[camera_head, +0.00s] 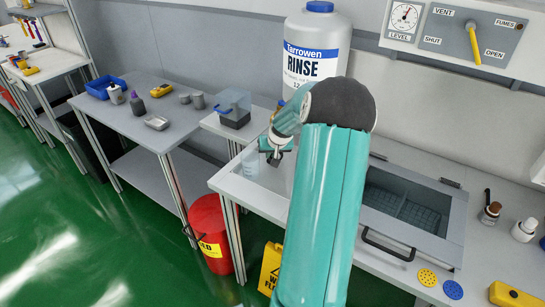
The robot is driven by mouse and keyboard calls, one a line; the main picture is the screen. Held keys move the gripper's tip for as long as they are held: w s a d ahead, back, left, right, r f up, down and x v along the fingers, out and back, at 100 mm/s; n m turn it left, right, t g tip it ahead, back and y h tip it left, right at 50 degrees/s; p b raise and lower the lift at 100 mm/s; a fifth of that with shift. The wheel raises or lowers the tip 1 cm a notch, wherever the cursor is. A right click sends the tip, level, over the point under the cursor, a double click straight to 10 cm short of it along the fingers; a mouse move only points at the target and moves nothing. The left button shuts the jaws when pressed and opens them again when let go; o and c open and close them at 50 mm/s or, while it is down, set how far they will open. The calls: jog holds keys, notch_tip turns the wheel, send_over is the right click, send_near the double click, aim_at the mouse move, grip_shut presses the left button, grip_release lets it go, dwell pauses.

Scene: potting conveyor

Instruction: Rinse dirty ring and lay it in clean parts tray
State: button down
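My gripper (274,158) hangs over the left part of the white bench, just left of my raised teal arm. Its fingers are small and dark here, and I cannot tell whether they are apart or hold anything. A clear vessel (250,166) stands just left of it. A large white rinse bottle (310,62) with a blue cap stands behind my arm, which hides its lower part. I cannot make out a dirty ring. No tray is clearly marked as the clean parts tray; a small metal tray (157,123) lies on the grey table at left.
A lidded basin (452,217) with dark racks is right of my arm. Yellow (428,278) and blue (453,290) perforated discs lie at the front edge. A vent lever panel (470,40) is above. A red bin (211,235) and yellow floor sign (270,268) stand below.

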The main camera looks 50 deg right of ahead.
jog(key=shift+s+a, duration=0.6)
jog(key=shift+s, duration=0.6)
jog(key=shift+s+a, duration=0.65)
jog(key=shift+s, duration=0.5)
jog(key=shift+s+a, duration=0.6)
jog(key=shift+s, duration=0.6)
jog(key=s+a+r, duration=0.2)
jog(key=s+r, duration=0.2)
jog(key=shift+s, duration=0.2)
jog(key=shift+a+r, duration=0.1)
